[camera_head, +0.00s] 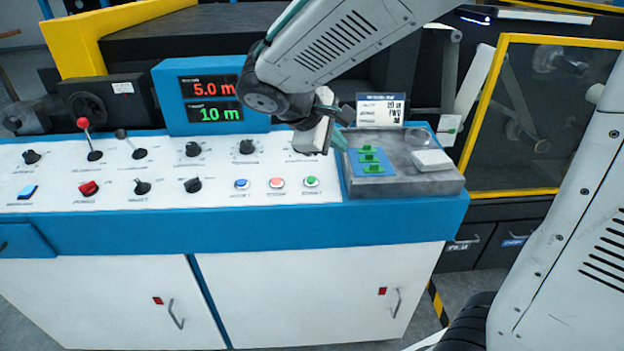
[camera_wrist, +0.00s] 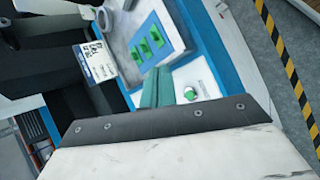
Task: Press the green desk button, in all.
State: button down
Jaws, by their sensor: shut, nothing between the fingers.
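The green desk button (camera_head: 311,182) is a small round push button at the right end of the white console panel. It also shows in the wrist view (camera_wrist: 190,94), just right of my fingertips. My gripper (camera_head: 334,141) is shut and empty, with its teal fingers together. They also show in the wrist view (camera_wrist: 157,88). In the head view my gripper hangs above and behind the button, a little to its right. I see no contact between them.
A red button (camera_head: 276,183) and a blue button (camera_head: 241,184) sit left of the green one. Right of it, a grey tray (camera_head: 405,184) bears a blue plate (camera_head: 356,164) with green pieces, and a white block (camera_head: 432,160). A display box (camera_head: 210,97) stands behind the panel.

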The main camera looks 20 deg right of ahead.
aim_at(311, 180)
jog(key=w+a+f+n+t+h, duration=0.1)
jog(key=w+a+n+t, duration=0.1)
jog(key=w+a, duration=0.2)
jog(key=shift+w+f+n, duration=0.4)
jog(key=shift+w, duration=0.7)
jog(key=shift+w+d+f, duration=0.1)
jog(key=shift+w+f, duration=0.1)
jog(key=shift+f, duration=1.25)
jog(key=shift+w+d+f, duration=0.1)
jog(key=shift+w+f, duration=0.15)
jog(key=shift+f, duration=1.2)
jog(key=shift+w+f, duration=0.2)
jog(key=shift+f, duration=1.25)
jog(key=shift+f, duration=0.15)
jog(key=shift+w+f, duration=0.15)
jog(key=shift+f, duration=0.1)
